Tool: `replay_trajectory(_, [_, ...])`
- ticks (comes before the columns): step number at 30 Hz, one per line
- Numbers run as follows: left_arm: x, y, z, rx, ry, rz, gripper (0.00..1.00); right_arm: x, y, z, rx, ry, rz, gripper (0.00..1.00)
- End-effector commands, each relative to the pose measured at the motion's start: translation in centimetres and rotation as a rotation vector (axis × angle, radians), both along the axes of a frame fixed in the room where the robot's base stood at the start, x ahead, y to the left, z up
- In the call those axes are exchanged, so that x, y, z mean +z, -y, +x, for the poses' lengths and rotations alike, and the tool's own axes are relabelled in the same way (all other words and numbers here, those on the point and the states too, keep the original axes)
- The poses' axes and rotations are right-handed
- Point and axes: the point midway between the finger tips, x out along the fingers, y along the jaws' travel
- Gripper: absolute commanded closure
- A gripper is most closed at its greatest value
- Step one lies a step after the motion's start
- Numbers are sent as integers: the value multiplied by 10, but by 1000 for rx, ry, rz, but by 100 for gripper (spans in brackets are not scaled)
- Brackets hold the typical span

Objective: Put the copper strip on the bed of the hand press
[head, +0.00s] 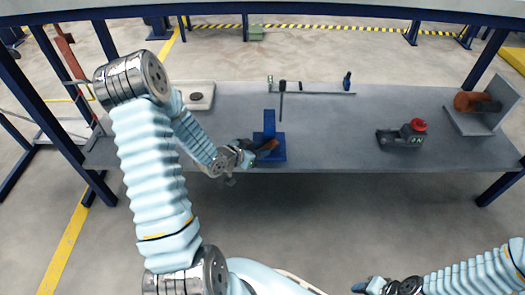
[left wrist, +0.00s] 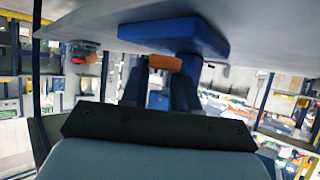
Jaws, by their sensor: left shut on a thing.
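The blue hand press (head: 269,122) stands near the front edge of the grey table, and its base (left wrist: 175,38) shows upside down in the left wrist view. The copper strip (head: 268,146) is a small orange-brown piece at the press. It also shows in the left wrist view (left wrist: 165,62), between my left fingertips and in front of the press. My left gripper (head: 256,154) is shut on the strip, close to the press's front. I cannot tell if the strip touches the bed. My right gripper (head: 372,286) is low at the bottom right, away from the table; its jaws are unclear.
A pale tray with a dark disc (head: 197,96) lies at the table's left. A bar (head: 315,93) runs along the back. A dark box with a red button (head: 402,135) and a grey corner holder (head: 492,118) with copper-coloured pieces are at right. The table between is clear.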

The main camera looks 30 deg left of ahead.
Motion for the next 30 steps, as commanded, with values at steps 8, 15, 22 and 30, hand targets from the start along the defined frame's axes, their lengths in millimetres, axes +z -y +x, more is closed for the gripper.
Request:
replay_trajectory(8, [-15, 4, 14, 0, 1, 0, 100, -4, 0, 0, 0, -1, 1, 57])
replay_trajectory(15, [-17, 4, 14, 0, 1, 0, 100, -5, -1, 0, 0, -1, 1, 57])
replay_trajectory(22, [-22, 4, 13, 0, -2, 0, 63, -10, -1, 0, 2, -2, 2, 57])
replay_trajectory(30, [-23, 2, 12, 5, -6, 1, 45, -10, -1, 0, 2, -2, 2, 57])
